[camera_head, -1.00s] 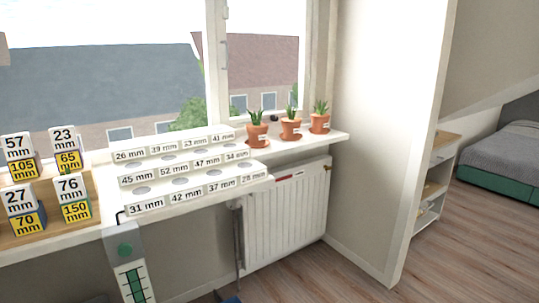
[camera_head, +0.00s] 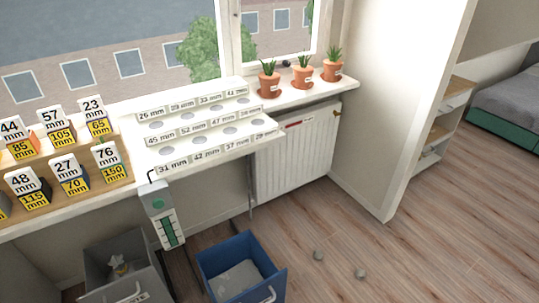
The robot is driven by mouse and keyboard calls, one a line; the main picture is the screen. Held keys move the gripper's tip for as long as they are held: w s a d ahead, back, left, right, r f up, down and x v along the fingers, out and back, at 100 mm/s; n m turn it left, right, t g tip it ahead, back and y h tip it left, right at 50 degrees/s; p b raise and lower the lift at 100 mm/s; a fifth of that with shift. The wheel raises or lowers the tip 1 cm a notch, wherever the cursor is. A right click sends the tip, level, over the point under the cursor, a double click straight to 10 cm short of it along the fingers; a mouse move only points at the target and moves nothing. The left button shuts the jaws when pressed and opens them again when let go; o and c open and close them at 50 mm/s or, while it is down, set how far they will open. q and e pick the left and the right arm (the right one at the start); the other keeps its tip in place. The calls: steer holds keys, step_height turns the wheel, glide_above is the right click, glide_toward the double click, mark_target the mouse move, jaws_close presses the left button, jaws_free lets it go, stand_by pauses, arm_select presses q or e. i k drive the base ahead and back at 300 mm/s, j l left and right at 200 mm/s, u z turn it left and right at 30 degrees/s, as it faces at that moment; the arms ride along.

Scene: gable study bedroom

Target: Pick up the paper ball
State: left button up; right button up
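Neither of my grippers is in view.
The grey bin (camera_head: 92,258) and blue bin (camera_head: 226,247) stand below the windowsill. A stepped white rack (camera_head: 190,141) with mm labels, numbered blocks and potted plants (camera_head: 302,72) fill the sill. A radiator (camera_head: 300,150) is behind. Floor at right is clear.

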mark_target(360, 274)
steer(key=z, duration=0.95)
steer(key=i+l+u, duration=0.15)
steer(key=i+l, duration=0.35)
